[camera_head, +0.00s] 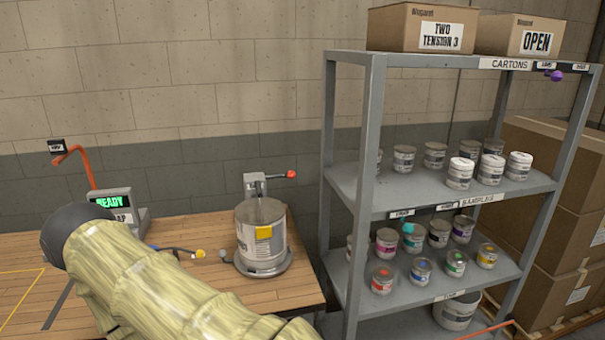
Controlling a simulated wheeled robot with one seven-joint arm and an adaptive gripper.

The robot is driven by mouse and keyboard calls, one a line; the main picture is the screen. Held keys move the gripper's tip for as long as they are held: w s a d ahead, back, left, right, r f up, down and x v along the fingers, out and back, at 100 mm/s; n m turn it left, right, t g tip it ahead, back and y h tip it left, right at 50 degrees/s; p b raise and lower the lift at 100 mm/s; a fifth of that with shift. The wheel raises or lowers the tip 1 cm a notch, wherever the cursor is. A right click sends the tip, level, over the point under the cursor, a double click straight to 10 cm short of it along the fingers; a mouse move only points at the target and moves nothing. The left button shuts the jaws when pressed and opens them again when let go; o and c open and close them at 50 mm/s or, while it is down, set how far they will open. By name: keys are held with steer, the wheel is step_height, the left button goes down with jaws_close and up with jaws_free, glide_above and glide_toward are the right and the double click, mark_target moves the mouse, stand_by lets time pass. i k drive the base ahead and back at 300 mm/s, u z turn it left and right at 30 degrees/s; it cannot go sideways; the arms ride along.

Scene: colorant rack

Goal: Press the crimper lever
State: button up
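Two lever-like parts show, and I cannot tell for certain which belongs to the crimper. One is a short arm with a red knob (291,174) on top of a grey metal drum-like device (262,238) with a yellow patch, on the wooden bench. The other is a bent orange bar (75,158) at the left, rising behind a small terminal (120,204) whose green text reads READY. My arm, in a pale yellow sleeve, crosses the foreground and hides part of the bench and the terminal's lower part. My gripper is not visible.
A grey metal shelf rack (372,150) holding several paint cans stands right of the bench (22,255). Cartons (422,27) sit on its top. A thin dark item with a yellow end (200,253) lies left of the drum. Large boxes (565,185) stand far right.

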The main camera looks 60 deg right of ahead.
mark_target(290, 175)
steer(key=z, duration=1.95)
steer(key=k, duration=0.5)
steer(key=u, duration=1.1)
steer(key=i, duration=0.6)
steer(key=z, duration=0.85)
